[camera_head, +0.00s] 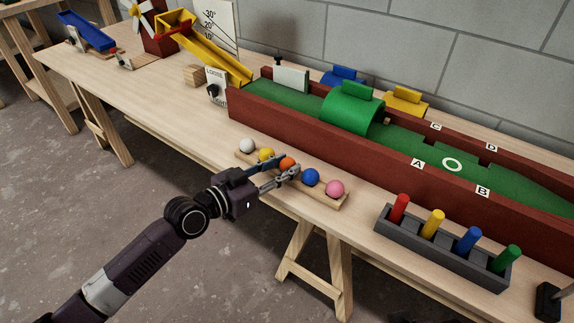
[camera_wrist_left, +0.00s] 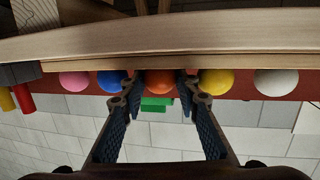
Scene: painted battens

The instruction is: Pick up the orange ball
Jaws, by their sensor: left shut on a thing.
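The orange ball (camera_head: 287,163) sits in the wooden ball rack (camera_head: 325,200) near the table's front edge, between the yellow ball (camera_head: 266,155) and the blue ball (camera_head: 311,177). My left gripper (camera_head: 287,170) reaches in from the front and is shut on the orange ball, one finger on each side. In the left wrist view the orange ball (camera_wrist_left: 159,82) shows between the two fingertips. The ball appears still level with its neighbours in the rack. My right gripper is not in view.
A white ball (camera_head: 247,145) and a pink ball (camera_head: 335,188) sit at the rack's ends. A grey holder (camera_head: 440,251) with coloured pegs stands to the right. Behind is a red-walled green track (camera_head: 300,128). A yellow chute (camera_head: 215,55) stands at the back left.

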